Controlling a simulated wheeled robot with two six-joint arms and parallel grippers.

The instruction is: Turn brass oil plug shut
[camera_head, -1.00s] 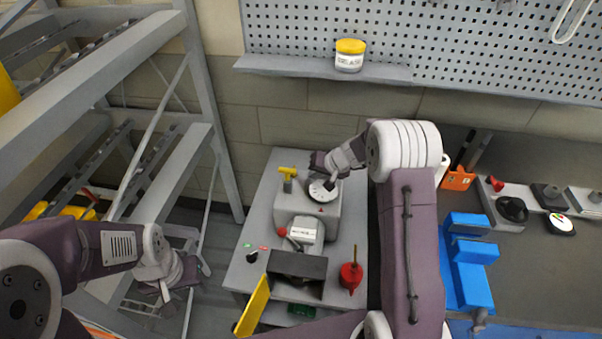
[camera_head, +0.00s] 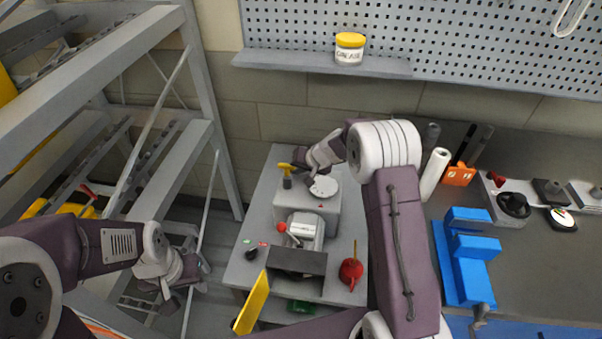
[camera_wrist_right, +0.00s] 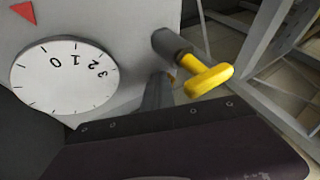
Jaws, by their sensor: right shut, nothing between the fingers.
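The brass oil plug (camera_head: 286,168) is a yellow T-handle on a dark neck, at the back left of the grey machine (camera_head: 297,203). In the right wrist view the plug (camera_wrist_right: 209,78) sticks out sideways from its dark collar (camera_wrist_right: 170,44). My right gripper (camera_head: 304,168) is shut and empty, just right of the plug and above the machine. In the right wrist view its dark fingers (camera_wrist_right: 160,90) reach up close beside the plug; I cannot tell if they touch. My left gripper (camera_head: 165,294) hangs low at the left, away from the machine; its fingers are unclear.
A white dial (camera_head: 323,187) with numbers sits on the machine, right of the plug; a red triangle (camera_wrist_right: 24,11) is near it. A red oil can (camera_head: 351,270) stands at the front right of the bench. A grey rack (camera_head: 200,110) stands left.

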